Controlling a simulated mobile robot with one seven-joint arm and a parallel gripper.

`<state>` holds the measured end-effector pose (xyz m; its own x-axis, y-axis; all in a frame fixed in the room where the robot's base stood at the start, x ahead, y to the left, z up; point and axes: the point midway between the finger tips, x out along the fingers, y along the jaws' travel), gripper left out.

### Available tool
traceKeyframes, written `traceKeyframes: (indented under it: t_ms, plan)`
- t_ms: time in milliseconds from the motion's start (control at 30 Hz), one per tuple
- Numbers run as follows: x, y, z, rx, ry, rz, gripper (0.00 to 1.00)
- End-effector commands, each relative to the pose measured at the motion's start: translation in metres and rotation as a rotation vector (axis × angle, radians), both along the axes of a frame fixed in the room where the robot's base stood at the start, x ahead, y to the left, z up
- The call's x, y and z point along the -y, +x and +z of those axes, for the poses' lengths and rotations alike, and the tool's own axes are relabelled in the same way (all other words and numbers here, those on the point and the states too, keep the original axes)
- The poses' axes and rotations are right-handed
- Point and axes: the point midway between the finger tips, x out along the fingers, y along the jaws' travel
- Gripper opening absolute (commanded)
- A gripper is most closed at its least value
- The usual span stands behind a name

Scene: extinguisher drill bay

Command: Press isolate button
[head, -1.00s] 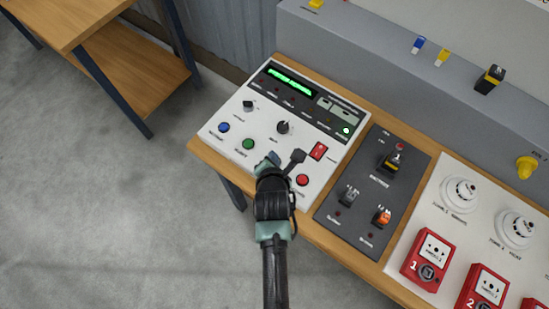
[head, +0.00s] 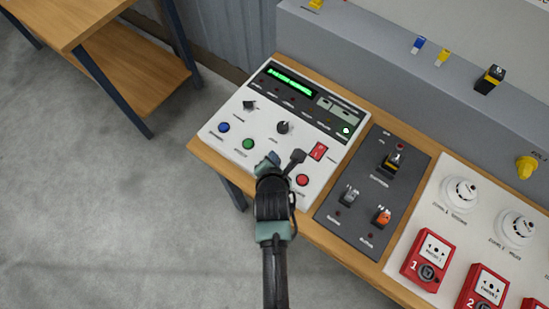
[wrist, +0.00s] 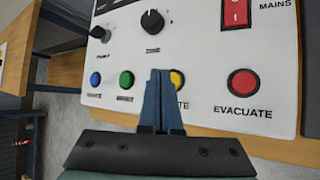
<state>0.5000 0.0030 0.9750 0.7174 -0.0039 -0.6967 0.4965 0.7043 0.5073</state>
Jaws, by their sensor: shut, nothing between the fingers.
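The white control panel (head: 215,131) has a row of round buttons along its front. The wrist view shows a blue button (wrist: 95,79), a green button (wrist: 127,79), a yellow button (wrist: 178,79) and a red button (wrist: 243,83) marked EVACUATE. The yellow button's label is mostly covered; only its end, "TE", shows. My gripper (wrist: 160,73) is shut and empty, its fingertips covering the yellow button's left part in the wrist view. In the head view my gripper (head: 270,160) hides the yellow button. I cannot tell whether the fingertips touch it.
Behind the buttons are black knobs (head: 283,127) and a red MAINS rocker switch (head: 318,151). A lit green display (head: 290,81) is at the panel's back. To the right are a dark switch plate (head: 365,180) and red call points (head: 428,257).

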Motion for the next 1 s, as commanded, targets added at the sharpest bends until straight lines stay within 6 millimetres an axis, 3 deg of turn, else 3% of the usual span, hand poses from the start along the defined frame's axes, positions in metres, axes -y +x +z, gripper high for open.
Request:
traceKeyframes:
  t_ms: [1000]
  plan:
    - [0.0, 0.0001, -0.0094, 0.0, 0.0, 0.0, 0.0]
